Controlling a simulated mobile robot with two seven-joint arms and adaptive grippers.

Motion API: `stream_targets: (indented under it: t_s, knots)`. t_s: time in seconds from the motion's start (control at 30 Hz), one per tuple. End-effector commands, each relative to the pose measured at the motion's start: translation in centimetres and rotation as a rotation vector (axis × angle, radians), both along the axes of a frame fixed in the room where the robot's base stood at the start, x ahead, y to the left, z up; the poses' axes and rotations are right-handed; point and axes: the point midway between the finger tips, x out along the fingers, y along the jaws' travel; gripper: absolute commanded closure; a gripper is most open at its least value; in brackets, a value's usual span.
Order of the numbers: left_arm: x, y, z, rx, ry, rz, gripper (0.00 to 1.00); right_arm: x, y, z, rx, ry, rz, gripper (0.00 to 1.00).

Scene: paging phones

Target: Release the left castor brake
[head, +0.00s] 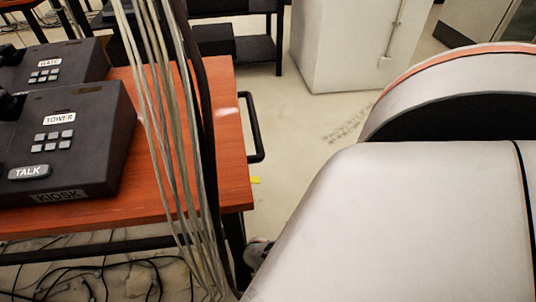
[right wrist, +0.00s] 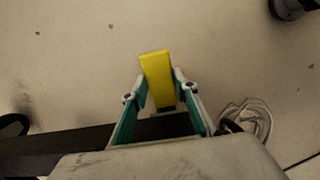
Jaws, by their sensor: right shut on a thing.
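A yellow tab (right wrist: 157,80), which looks like the brake pedal, stands between the fingertips of my right gripper (right wrist: 158,92) in the right wrist view. The gripper is shut on it, and the tab's far end sticks out past the fingers. A dark bar runs behind the fingers. A small yellow piece (head: 255,180) also shows at the right edge of the wooden cart top (head: 232,165) in the head view. A greyish part, possibly a castor (head: 258,252), shows low by the cart leg, partly covered by my arm. My left gripper is in neither view.
Two dark phone consoles, one marked TOWER (head: 75,140), sit on the cart top. A bundle of pale cables (head: 165,130) hangs in front. A black handle (head: 254,128) juts from the cart's right side. Loose cables lie on the floor. A white cabinet (head: 350,45) stands behind.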

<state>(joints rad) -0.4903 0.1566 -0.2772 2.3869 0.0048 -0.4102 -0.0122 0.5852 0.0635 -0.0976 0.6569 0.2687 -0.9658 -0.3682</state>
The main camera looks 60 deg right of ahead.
Motion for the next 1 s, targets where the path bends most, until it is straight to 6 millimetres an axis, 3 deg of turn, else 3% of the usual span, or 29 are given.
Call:
stream_targets:
  t_s: [0.33,0.37,0.4,1.0]
  knots:
    - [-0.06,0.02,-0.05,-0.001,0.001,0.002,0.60,-0.27,-0.37,-0.05,-0.008,0.008,0.004,1.00]
    - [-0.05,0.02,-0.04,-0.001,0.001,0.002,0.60,-0.27,-0.37,-0.05,-0.008,0.008,0.004,0.64]
    - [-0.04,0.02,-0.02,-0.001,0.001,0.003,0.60,-0.26,-0.35,-0.04,-0.007,0.007,0.004,0.54]
    - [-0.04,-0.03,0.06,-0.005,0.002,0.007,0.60,-0.06,0.01,0.94,-0.001,0.002,0.003,0.54]
